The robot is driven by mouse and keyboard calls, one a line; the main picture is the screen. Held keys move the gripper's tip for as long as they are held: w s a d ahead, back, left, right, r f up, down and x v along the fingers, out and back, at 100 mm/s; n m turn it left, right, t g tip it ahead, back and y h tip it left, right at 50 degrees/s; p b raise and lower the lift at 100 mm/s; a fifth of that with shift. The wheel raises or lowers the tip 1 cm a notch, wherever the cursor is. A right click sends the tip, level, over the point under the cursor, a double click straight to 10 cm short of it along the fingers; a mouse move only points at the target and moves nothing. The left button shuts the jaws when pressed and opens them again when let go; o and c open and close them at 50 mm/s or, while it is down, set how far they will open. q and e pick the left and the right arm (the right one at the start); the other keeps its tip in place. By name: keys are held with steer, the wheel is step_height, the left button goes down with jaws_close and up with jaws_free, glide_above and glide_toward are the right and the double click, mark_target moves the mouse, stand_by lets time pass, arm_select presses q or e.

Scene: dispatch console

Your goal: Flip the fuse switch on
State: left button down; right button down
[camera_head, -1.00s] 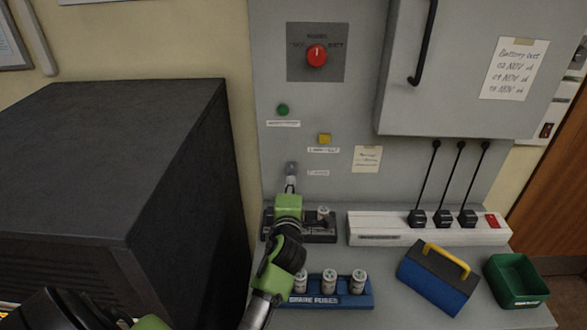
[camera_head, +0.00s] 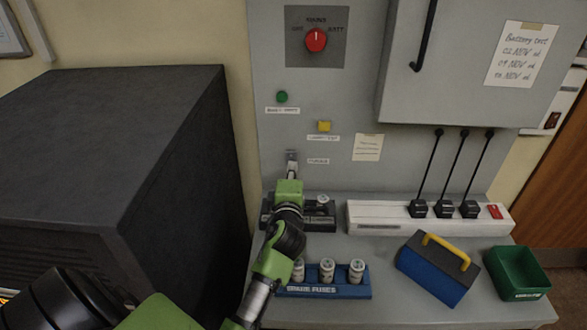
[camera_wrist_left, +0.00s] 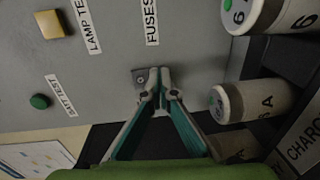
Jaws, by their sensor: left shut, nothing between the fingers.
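The fuse switch (camera_head: 291,156) is a small grey switch on the upright panel, left of its label. In the left wrist view its metal plate (camera_wrist_left: 139,79) shows beside the "FUSES" label (camera_wrist_left: 151,22). My left gripper (camera_head: 291,170) is shut and empty, with its tips right at the switch. In the left wrist view the fingertips (camera_wrist_left: 158,82) cover part of the switch, so I cannot tell its lever position or whether they touch it. My right gripper is not in view.
A green button (camera_head: 281,97), a yellow button (camera_head: 324,126) and a red knob (camera_head: 316,40) sit above. A fuse block (camera_head: 322,222) is below the gripper. Spare fuses (camera_head: 327,270), a power strip (camera_head: 370,218), a blue case (camera_head: 436,272) and a green bin (camera_head: 517,274) are on the ledge.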

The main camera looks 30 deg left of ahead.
mark_target(293, 133)
arm_select(q)
step_height(293, 133, up, 10)
steer(key=shift+f, duration=0.1)
stand_by(0.8)
